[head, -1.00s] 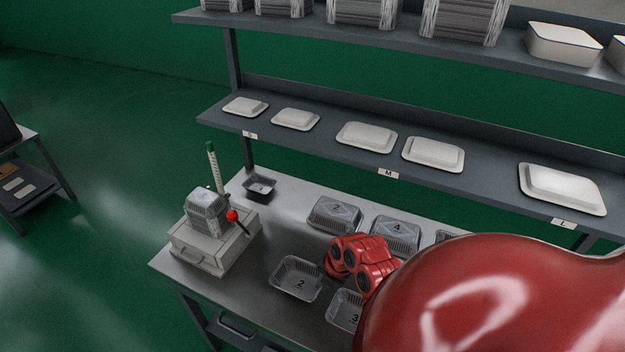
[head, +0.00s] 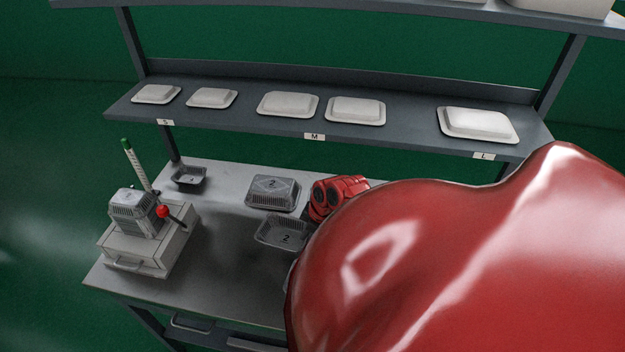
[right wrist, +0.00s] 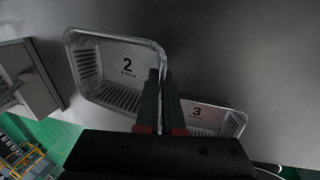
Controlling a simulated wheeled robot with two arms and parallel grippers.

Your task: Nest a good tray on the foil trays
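My right gripper (right wrist: 161,90) is shut on the wall of an open foil tray marked 2 (right wrist: 120,65), one finger inside and one outside. In the head view this tray (head: 284,234) hangs over the table, just in front of an upside-down foil tray also marked 2 (head: 272,193). My right gripper (head: 312,212) is mostly hidden there by my red arm. An open tray marked 3 (right wrist: 205,119) lies below in the right wrist view. Another upside-down foil tray (head: 133,203) sits on the grey box at left. My left gripper is out of view.
The grey box (head: 140,250) has a red-knobbed lever (head: 163,211) and a green-topped post (head: 137,165) beside it. A small dark tray (head: 188,176) stands at the back left. White lids (head: 287,104) line the shelf above. The table (head: 220,275) is bare at front.

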